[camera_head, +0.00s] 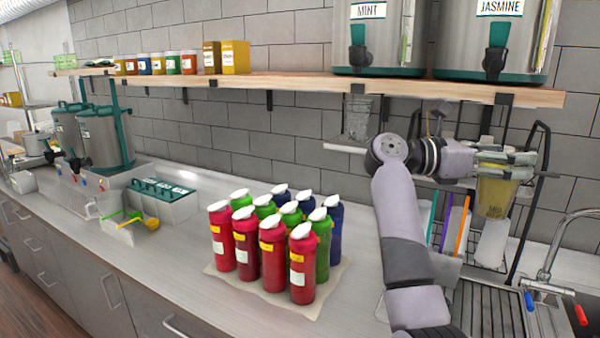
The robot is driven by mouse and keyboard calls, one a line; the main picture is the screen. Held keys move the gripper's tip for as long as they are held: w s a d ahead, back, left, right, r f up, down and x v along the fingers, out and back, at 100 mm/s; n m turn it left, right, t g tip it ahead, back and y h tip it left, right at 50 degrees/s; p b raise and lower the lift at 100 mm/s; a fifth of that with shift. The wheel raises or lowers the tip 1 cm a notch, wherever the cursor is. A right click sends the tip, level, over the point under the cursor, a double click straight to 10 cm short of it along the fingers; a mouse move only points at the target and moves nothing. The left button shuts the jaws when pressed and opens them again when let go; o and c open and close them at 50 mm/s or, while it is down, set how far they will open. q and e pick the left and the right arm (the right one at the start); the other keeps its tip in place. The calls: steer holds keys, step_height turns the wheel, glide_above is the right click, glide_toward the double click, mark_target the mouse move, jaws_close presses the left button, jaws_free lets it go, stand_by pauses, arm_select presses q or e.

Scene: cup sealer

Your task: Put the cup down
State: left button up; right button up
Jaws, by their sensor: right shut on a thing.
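A clear cup (495,198) with yellowish contents and dark lettering is on the right. My right gripper (510,165) is shut on the cup around its upper part. The cup appears upright and in front of a dark wire rack. I cannot tell whether its base touches anything. My left gripper is not in view.
Several red, green and blue bottles (273,250) stand on a mat in the middle of the counter (180,250). A sink tap (550,265) is at the lower right, beside a ribbed drainer (490,310). A wooden shelf (300,84) with dispensers runs above. The counter left of the bottles has free room.

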mark_target(501, 217)
steer(key=d+f+n+t, duration=0.1)
steer(key=f, duration=0.3)
steer(key=f+t, duration=0.1)
steer(key=f, duration=0.3)
steer(key=d+f+n+t, duration=0.1)
steer(key=f+t, duration=0.1)
steer(key=f, duration=0.2)
steer(key=shift+d+f+n, duration=0.1)
steer(key=shift+d+n, duration=0.2)
steer(key=s+a+f+n+t+y, duration=0.2)
steer(key=s+f+n+t, duration=0.15)
steer(key=f, duration=0.25)
steer(key=s+a+f+n+t+y, duration=0.2)
steer(key=f+t, duration=0.2)
steer(key=f, duration=0.2)
steer(key=s+a+f+n+t+y, duration=0.3)
steer(key=s+a+f+n+y, duration=0.3)
steer(key=s+a, duration=0.25)
steer(key=s+a+f+n+t+y, duration=0.4)
steer(key=s+a+f+y, duration=0.1)
steer(key=s+a+y, duration=0.3)
arm_select(q)
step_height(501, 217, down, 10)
steer(key=b, duration=1)
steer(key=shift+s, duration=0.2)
arm_select(e)
step_height(501, 217, down, 10)
steer(key=s, duration=0.1)
steer(key=shift+s+d, duration=0.2)
steer(key=shift+s, duration=0.15)
